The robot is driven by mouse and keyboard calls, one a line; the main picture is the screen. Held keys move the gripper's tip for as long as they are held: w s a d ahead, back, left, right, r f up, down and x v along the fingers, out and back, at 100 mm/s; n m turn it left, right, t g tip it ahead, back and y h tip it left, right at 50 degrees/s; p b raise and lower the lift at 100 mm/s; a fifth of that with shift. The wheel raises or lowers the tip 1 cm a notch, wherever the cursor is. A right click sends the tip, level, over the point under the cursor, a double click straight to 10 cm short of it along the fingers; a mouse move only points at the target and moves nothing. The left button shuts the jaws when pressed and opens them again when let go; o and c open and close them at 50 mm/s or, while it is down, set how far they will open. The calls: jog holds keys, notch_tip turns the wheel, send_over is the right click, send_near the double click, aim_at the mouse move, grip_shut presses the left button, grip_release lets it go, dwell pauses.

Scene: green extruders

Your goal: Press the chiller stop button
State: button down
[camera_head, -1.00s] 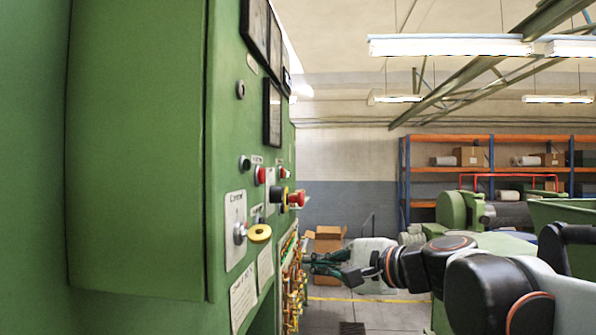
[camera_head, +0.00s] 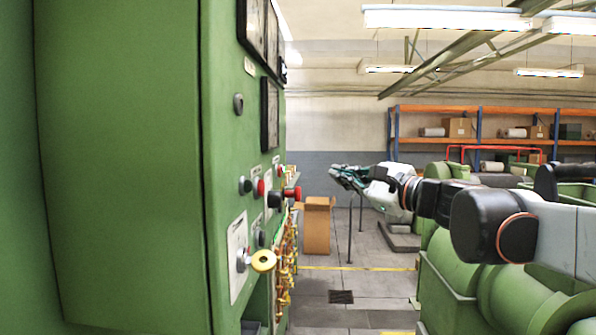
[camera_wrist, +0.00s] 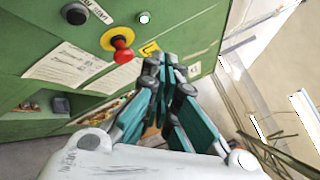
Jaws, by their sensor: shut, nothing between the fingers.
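The green control cabinet (camera_head: 120,160) fills the left of the head view, with its button panel seen at a steep angle. On it are a black button (camera_head: 245,185), a red button (camera_head: 259,188) and a protruding red mushroom button (camera_head: 292,193). The wrist view shows a red mushroom button (camera_wrist: 122,48) on a yellow ring and a black button (camera_wrist: 75,14). I cannot read which label names the chiller stop. My gripper (camera_head: 334,172) is shut and empty, right of the panel and apart from it. In the wrist view its teal fingers (camera_wrist: 166,62) come together.
A key switch with a yellow tag (camera_head: 263,261) sticks out low on the panel. Brass fittings (camera_head: 284,265) hang below the buttons. A cardboard box (camera_head: 317,230) stands on the floor behind. Green machinery (camera_head: 455,275) is at right.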

jog(key=a, duration=0.8)
jog(key=shift+a, duration=0.4)
jog(key=shift+w, duration=0.1)
dwell(1.1)
jog(key=shift+a, duration=0.45)
jog(key=shift+a, duration=0.35)
dwell(0.6)
dwell(0.4)
jog(key=shift+d, duration=0.8)
jog(key=d, duration=0.5)
